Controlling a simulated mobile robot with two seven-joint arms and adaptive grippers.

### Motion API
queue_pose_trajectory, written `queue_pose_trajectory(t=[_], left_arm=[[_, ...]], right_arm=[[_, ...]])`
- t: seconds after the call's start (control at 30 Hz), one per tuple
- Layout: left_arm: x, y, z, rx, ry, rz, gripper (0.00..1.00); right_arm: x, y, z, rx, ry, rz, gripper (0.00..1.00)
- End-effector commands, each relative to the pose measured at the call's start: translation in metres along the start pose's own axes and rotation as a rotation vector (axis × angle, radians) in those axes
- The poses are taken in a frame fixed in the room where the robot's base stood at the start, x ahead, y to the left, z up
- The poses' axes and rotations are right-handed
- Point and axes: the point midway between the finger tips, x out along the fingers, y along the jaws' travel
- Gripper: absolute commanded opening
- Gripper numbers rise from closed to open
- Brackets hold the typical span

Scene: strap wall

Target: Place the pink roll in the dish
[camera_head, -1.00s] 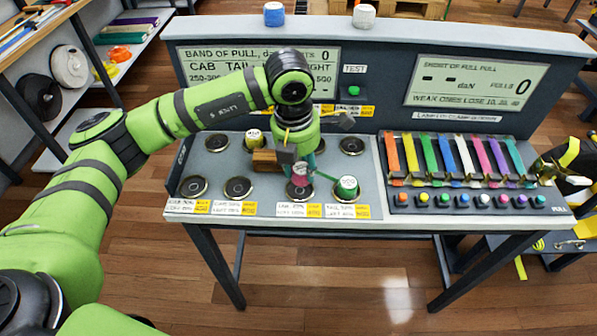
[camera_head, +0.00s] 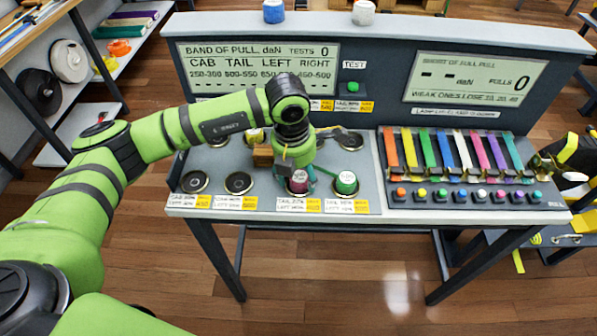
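The pink roll (camera_head: 298,183) is at the third dish from the left in the front row of the grey bench. My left gripper (camera_head: 297,174) reaches down over it from above, with teal fingers close on its sides, and appears shut on it. The roll and gripper hide most of that dish, so I cannot tell whether the roll rests on its floor. A green roll with a white top (camera_head: 346,183) stands close to the right. My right gripper is not in view.
Two empty dishes, (camera_head: 194,182) and (camera_head: 239,183), lie at front left. A rack of coloured straps (camera_head: 460,155) is at right. The display panel (camera_head: 260,70) rises behind.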

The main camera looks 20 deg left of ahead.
Motion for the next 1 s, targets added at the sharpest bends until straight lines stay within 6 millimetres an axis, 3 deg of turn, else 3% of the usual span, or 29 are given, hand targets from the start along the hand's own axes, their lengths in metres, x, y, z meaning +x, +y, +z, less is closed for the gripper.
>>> queue_pose_trajectory(t=[0.37, 0.7, 1.0], left_arm=[[-0.013, 0.001, 0.001, 0.0, -0.004, 0.001, 0.64], [-0.084, 0.0, 0.002, 0.0, -0.006, 0.002, 0.64], [-0.12, 0.0, 0.0, 0.0, 0.0, 0.001, 0.64]], right_arm=[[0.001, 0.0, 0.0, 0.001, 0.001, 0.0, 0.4], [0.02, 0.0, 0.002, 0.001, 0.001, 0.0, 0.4], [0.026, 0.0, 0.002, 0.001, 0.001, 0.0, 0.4]])
